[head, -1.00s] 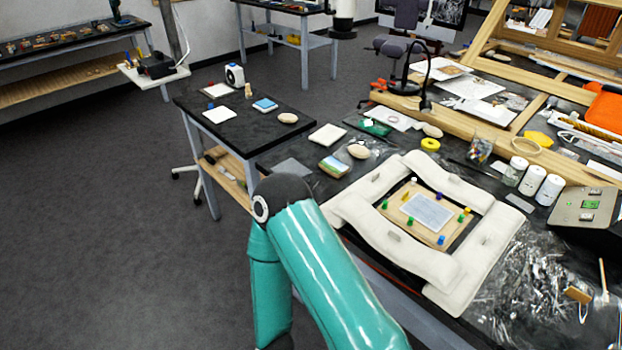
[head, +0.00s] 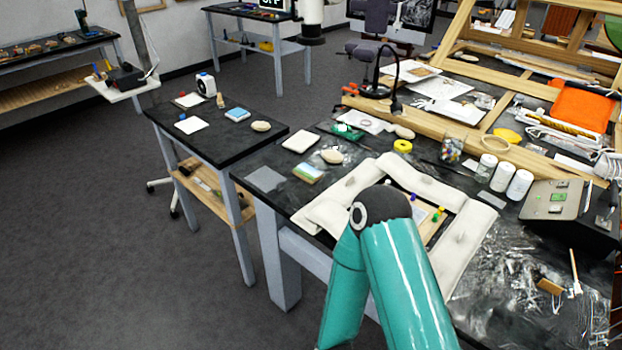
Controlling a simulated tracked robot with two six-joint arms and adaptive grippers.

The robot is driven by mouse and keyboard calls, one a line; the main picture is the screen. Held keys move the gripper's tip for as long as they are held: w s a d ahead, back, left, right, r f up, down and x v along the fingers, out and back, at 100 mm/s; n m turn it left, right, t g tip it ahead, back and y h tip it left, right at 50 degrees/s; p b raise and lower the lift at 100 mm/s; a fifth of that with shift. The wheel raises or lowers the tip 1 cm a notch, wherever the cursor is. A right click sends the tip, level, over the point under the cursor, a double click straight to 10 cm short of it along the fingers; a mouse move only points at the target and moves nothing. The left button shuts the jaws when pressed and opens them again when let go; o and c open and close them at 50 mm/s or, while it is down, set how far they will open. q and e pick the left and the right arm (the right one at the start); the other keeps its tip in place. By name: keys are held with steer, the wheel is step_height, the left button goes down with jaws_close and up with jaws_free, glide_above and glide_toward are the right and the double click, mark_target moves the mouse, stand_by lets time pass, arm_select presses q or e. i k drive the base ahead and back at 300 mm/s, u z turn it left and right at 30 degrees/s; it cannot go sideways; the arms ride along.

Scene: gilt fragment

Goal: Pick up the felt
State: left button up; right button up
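I cannot tell for sure which thing is the felt. Candidates are a thick off-white square pad (head: 300,143) near the left end of the large black table and a thin white square (head: 192,125) on the small side table. A folded orange piece (head: 582,106), perhaps cloth, lies at the back right. One teal arm of mine rises from the bottom edge and bends at a black joint, in front of the white padded frame. Its gripper is below the picture. No gripper shows in the head view.
White padded rolls (head: 364,178) surround a board with coloured pins, partly hidden by my arm. The small table (head: 225,140) stands left. Grey floor is clear at lower left.

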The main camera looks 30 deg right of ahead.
mark_target(266, 179)
steer(key=z, duration=0.3)
steer(key=i, duration=1)
steer(key=u, duration=0.05)
